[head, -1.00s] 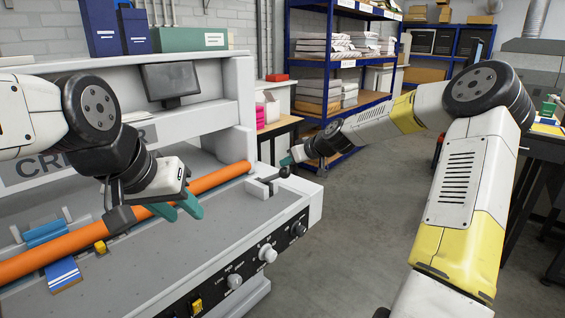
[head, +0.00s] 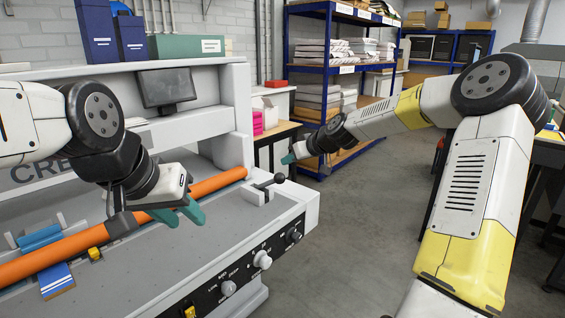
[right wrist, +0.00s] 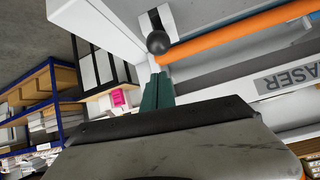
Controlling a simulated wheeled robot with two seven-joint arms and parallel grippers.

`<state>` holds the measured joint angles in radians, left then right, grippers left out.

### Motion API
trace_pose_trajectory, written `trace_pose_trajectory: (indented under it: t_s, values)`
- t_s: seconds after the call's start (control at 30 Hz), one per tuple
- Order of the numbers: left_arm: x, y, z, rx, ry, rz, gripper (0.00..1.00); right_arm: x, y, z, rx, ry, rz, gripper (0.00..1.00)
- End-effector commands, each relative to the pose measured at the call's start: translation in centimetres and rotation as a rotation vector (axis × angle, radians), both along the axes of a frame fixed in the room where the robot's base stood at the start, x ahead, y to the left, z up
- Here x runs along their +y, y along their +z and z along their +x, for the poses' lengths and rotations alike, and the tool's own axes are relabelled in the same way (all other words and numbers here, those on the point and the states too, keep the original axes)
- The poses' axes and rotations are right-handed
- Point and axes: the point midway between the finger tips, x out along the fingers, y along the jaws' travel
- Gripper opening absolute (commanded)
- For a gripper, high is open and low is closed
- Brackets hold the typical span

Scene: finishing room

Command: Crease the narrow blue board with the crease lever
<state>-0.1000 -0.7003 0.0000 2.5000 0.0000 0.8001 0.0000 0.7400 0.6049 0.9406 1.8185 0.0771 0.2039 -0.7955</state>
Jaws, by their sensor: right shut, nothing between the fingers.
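The narrow blue board (head: 57,280), with white stripes, lies on the grey bed of the creaser and sticks out in front of the orange roller. The roller hides part of it. The crease lever's black ball knob (head: 279,178) is at the bed's right end; it also shows in the right wrist view (right wrist: 157,42). My right gripper (head: 288,158), with teal fingers, is shut and empty, just above and apart from the knob. Its fingers (right wrist: 158,90) point toward the knob in the wrist view. My left gripper (head: 178,216) is open and empty over the bed, near the roller.
The orange roller (head: 130,228) runs across the bed. A small yellow block (head: 95,253) sits in front of it by the board. Knobs (head: 262,260) line the front panel. A blue shelf rack (head: 327,80) stands behind my right arm. The floor (head: 365,220) right of the machine is clear.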

Motion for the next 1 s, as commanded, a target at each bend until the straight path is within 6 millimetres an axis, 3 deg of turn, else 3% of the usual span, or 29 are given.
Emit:
trace_pose_trajectory:
  t_s: [0.4, 1.0]
  values:
    - [0.0, 0.0, 0.0, 0.0, 0.0, 0.0, 0.36, -4.0, -0.6, -4.3, -0.001, -0.004, 0.001, 0.0]
    - [0.0, 0.0, 0.0, 0.0, 0.0, 0.0, 0.36, -4.4, -0.7, -5.4, 0.001, 0.003, -0.005, 0.0]
